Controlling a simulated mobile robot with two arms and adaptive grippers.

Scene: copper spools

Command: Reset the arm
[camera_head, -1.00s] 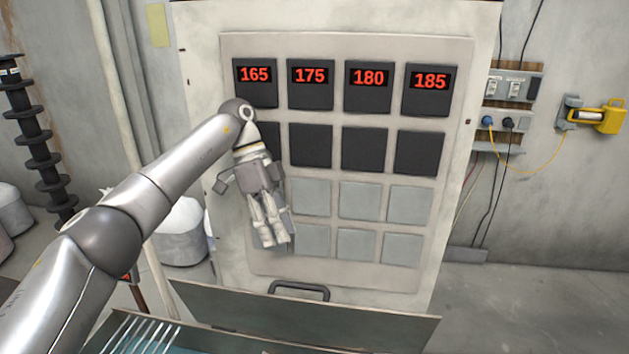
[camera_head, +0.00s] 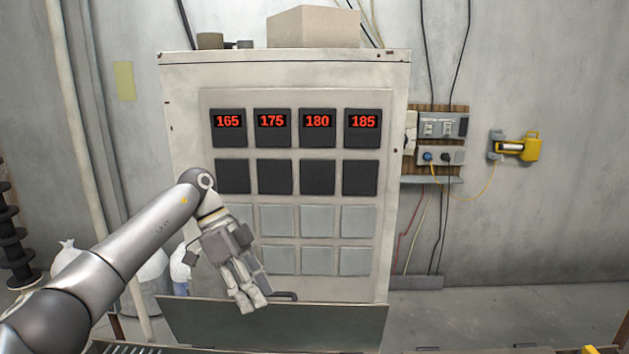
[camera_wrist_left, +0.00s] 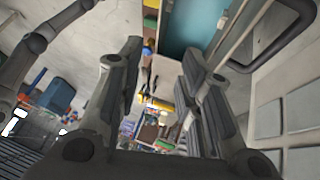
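My left arm (camera_head: 140,235) reaches in from the left. My left gripper (camera_head: 250,303) hangs fingers-down in front of the pale cabinet (camera_head: 185,130), near the lower left of its panel. In the left wrist view my left gripper (camera_wrist_left: 165,75) has its two fingers apart with nothing between them. The gripper hides part of the panel's left column of grey squares. My right gripper is not in view.
The panel shows red numbers: 165 (camera_head: 229,122), 175 (camera_head: 271,121), 180 (camera_head: 317,121) and 185 (camera_head: 363,121). A flat lower flap (camera_head: 330,325) juts out below it. Sockets (camera_head: 440,128) and a yellow device (camera_head: 517,146) are on the right wall.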

